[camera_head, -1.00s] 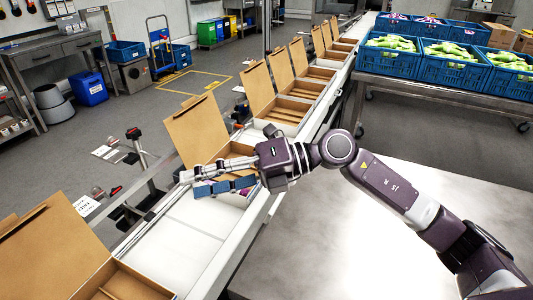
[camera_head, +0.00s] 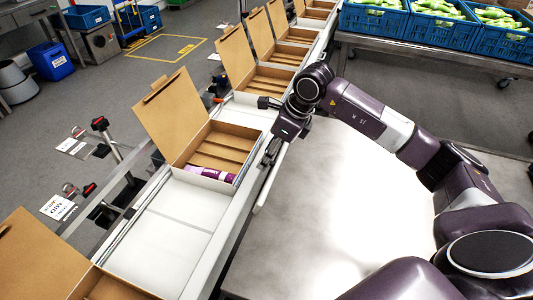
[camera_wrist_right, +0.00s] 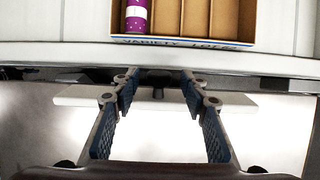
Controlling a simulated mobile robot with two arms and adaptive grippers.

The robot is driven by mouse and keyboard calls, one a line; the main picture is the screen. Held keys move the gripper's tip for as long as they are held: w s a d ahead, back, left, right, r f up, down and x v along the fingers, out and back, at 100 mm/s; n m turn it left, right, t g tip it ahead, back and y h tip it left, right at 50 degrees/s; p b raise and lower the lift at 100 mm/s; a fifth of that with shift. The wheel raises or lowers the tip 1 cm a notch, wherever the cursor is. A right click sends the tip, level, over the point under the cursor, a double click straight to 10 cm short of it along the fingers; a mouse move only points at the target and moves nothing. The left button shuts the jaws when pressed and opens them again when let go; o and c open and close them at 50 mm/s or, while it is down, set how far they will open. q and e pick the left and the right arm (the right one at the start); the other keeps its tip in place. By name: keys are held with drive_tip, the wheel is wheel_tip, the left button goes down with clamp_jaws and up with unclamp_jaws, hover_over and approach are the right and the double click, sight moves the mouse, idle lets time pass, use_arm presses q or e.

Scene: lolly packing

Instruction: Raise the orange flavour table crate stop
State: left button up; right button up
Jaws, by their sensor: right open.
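My right gripper (camera_head: 268,152) is at the near edge of the conveyor, beside the open cardboard box. In the right wrist view its blue-padded fingers (camera_wrist_right: 159,88) are spread apart with nothing gripped. A pale flat bar (camera_wrist_right: 230,101) lies across the view beyond and below the fingers, with a small dark knob (camera_wrist_right: 158,94) between them. A pale bar (camera_head: 264,190) also shows along the table side in the head view. It may be the crate stop; I cannot tell for sure. My left gripper is not in view.
The box (camera_head: 222,133) stands on the white conveyor (camera_head: 165,240), a purple tube (camera_head: 208,174) in its nearest compartment. More open boxes line the conveyor. Blue crates (camera_head: 437,32) of green-wrapped items stand at the back right. The steel table (camera_head: 330,195) is clear.

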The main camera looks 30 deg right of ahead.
drive_tip(key=shift+w+a+f, duration=0.1)
drive_tip(key=shift+f, duration=0.35)
clamp_jaws()
drive_tip(key=shift+w+a+r+p, duration=0.2)
drive_tip(key=shift+w+a+p, duration=0.05)
drive_tip(key=shift+p, duration=0.2)
drive_tip(key=shift+w+a+f+g+h, duration=0.1)
drive_tip(key=shift+w+a+g+h, duration=0.05)
drive_tip(key=shift+g+h, duration=0.35)
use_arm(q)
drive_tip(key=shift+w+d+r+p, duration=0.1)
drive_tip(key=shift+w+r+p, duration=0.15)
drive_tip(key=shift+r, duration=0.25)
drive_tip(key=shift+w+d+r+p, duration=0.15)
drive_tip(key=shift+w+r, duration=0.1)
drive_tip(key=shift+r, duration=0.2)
use_arm(e)
drive_tip(key=shift+w+a+f+g+h, duration=0.3)
drive_tip(key=shift+w+f+g+h, duration=0.15)
drive_tip(key=shift+g+h, duration=0.4)
unclamp_jaws()
drive_tip(key=shift+f, duration=0.1)
